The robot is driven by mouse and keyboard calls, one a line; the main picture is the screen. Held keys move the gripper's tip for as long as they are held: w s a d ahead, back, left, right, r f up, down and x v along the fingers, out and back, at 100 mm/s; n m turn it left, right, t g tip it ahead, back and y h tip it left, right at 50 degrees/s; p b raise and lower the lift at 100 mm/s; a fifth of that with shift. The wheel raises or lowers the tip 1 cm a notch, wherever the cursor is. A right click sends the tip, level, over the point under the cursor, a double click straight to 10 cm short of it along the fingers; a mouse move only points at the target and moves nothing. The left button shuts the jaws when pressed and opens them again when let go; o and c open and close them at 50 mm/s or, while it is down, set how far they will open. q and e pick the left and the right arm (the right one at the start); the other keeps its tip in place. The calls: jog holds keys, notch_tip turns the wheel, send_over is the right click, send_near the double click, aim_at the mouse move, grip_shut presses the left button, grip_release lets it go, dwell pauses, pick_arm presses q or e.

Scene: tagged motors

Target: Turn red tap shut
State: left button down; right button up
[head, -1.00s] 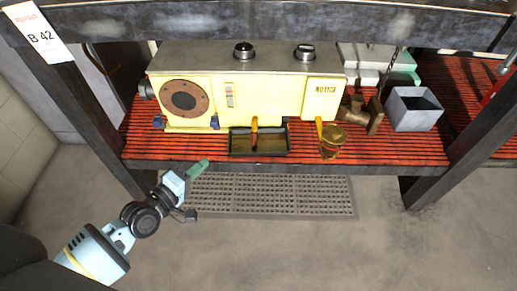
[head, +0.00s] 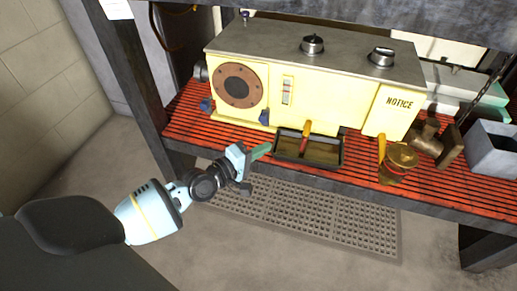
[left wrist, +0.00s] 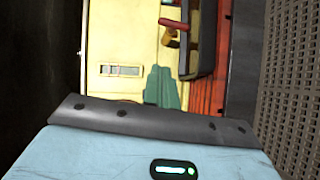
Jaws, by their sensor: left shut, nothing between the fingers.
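The red tap (head: 304,142) sticks out from the lower front of the yellow machine (head: 330,100), above a dark tray. It has a red handle and a yellow part. In the left wrist view the red tap (left wrist: 173,23) shows near the top, its handle lying across the picture. My left gripper (head: 262,151) has green fingers that are shut and empty. It is left of the tray, apart from the red tap. In the left wrist view the left gripper's fingers (left wrist: 164,88) point towards the machine. My right gripper is not in view.
The dark tray (head: 330,164) stands under the red tap. A yellow tap (head: 382,147) is to its right, by a brass cup (head: 401,158). A blue knob (head: 264,116) sits on the machine's left part.

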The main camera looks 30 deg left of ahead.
aim_at(304, 142)
pick_arm(q)
jog(key=w+d, duration=0.1)
jog(key=w, duration=0.1)
jog(key=w+d+b, duration=0.1)
jog(key=w, duration=0.1)
jog(key=w+d, duration=0.2)
jog(key=shift+w+f+b, duration=0.3)
jog(key=shift+w+f, duration=0.1)
jog(key=shift+w+d+f, duration=0.1)
jog(key=shift+w+d, duration=0.15)
jog(key=shift+d, duration=0.4)
